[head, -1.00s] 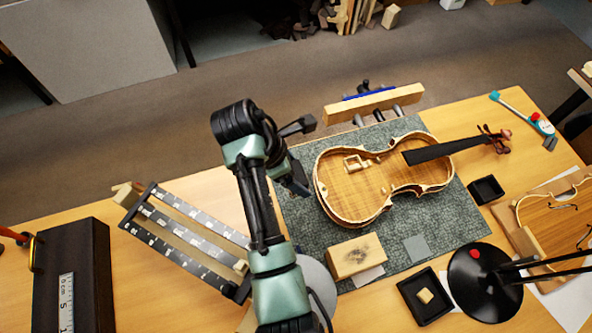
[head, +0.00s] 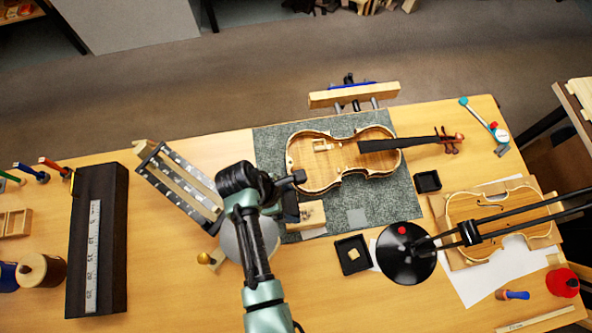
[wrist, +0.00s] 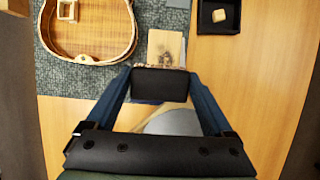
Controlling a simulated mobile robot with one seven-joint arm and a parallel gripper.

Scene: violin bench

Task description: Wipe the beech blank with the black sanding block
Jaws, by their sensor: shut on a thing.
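The beech blank (head: 312,214) is a pale wooden block on the green mat, in front of the violin body. It also shows at the top middle of the wrist view (wrist: 166,45). The black sanding block (wrist: 160,85) is held between the blue fingers of my gripper (wrist: 160,88). In the head view my gripper (head: 289,207) is at the left end of the blank, and my arm hides part of it. In the wrist view the sanding block overlaps the near edge of the blank; I cannot tell whether they touch.
The open violin body (head: 335,165) lies on the mat (head: 270,140) just behind the blank. A small black tray (head: 352,254) with a pale piece is to the right front. A black lamp base (head: 406,253) stands further right. A slotted rack (head: 180,185) is on the left.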

